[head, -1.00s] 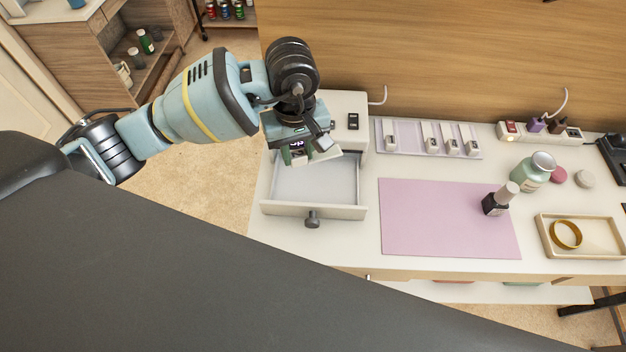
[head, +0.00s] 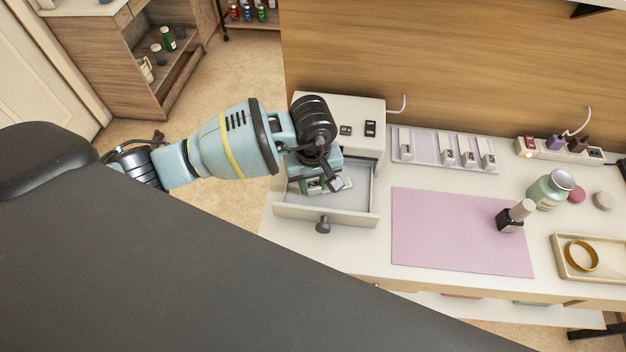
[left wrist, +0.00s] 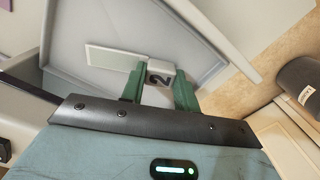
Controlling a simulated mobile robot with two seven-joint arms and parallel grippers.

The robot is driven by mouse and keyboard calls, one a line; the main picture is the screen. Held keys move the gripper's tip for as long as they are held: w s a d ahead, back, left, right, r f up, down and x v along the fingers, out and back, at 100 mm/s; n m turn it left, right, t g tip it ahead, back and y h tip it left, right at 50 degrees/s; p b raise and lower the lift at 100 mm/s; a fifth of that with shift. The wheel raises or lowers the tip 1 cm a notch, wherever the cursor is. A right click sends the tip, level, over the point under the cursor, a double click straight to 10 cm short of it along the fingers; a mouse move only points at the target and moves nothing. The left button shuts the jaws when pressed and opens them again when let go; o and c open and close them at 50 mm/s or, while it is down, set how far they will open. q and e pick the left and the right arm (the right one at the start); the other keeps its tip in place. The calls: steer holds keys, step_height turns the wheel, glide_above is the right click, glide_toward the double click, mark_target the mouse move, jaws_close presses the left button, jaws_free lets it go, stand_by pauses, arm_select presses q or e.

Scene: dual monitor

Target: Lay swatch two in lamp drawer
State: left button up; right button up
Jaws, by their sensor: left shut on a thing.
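My left gripper (head: 326,187) is inside the open drawer (head: 300,213) of the white lamp unit. It is shut on swatch two (head: 347,183), a small pale piece. In the left wrist view, swatch two (left wrist: 160,77) shows a dark "2" on its block, between the green fingers. Its flat pale strip (left wrist: 112,57) reaches out left over the grey drawer floor (left wrist: 195,35). I cannot tell whether the swatch touches the floor. My right gripper is not in view.
A lilac rack (head: 430,160) with several other swatches stands right of the lamp unit (head: 340,108). A pink mat (head: 455,235), a dark nail polish bottle (head: 508,222), a green jar (head: 548,190) and a tray with a gold ring (head: 582,255) are further right.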

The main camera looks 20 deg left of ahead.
mark_target(313, 185)
arm_select(q)
steer(key=shift+f, duration=0.2)
steer(key=o, duration=0.9)
steer(key=shift+r, duration=0.1)
steer(key=shift+o, duration=0.2)
step_height(313, 185, up, 12)
steer(key=shift+r, duration=0.15)
